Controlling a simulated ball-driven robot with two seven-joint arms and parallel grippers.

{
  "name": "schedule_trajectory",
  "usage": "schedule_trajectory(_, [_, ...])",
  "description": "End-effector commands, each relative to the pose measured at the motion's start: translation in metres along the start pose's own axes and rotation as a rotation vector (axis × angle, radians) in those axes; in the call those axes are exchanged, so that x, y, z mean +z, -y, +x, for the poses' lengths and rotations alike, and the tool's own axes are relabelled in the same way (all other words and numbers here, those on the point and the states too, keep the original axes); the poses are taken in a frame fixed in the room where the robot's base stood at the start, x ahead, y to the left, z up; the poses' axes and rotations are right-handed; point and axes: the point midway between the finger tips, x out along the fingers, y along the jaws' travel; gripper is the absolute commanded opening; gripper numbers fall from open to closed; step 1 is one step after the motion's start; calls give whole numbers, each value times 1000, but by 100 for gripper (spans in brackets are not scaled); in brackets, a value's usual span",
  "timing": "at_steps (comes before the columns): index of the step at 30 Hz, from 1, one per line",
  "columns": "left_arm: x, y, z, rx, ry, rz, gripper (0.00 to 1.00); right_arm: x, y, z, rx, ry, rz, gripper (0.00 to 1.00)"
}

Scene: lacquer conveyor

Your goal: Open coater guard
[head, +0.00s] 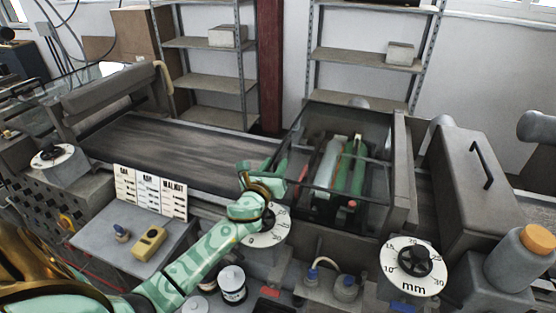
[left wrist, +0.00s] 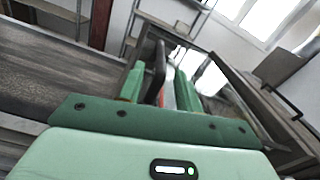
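The coater guard (head: 345,128) is a clear box-like cover with a dark frame, lying down over the coater's rollers (head: 328,165) in the head view. In the left wrist view its dark frame (left wrist: 238,88) rises behind my fingers. My left gripper (head: 276,168) is at the guard's left side. In the left wrist view, the two green fingers of my left gripper (left wrist: 160,90) are apart, with a dark upright bar (left wrist: 157,68) between them, nearer the left finger. I cannot tell whether they touch it. My right gripper is not in view.
A dark conveyor belt (head: 160,150) runs left of the coater. A round dial (head: 268,228) sits below my left gripper, and an mm dial (head: 414,266) at right. Small jars (head: 232,284) stand near my left forearm. A grey hood with a handle (head: 475,185) stands right.

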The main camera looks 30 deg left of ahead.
Motion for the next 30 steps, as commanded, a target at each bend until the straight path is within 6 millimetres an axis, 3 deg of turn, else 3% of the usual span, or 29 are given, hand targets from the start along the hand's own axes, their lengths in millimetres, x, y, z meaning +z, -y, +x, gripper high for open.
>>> schedule_trajectory(6, [-1, 0, 28, 0, 0, -2, 34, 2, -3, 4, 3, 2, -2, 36])
schedule_trajectory(16, [0, 0, 32, 0, -1, -2, 34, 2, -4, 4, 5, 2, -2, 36])
schedule_trajectory(17, [0, 0, 32, 0, -1, -2, 32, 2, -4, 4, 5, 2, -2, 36])
schedule_trajectory(20, [0, 0, 32, 0, -1, -2, 4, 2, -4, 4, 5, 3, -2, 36])
schedule_trajectory(21, [0, 0, 32, 0, -1, -2, 0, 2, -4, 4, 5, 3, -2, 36])
schedule_trajectory(30, [8, 3, 33, -1, 0, 13, 0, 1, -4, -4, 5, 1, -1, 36])
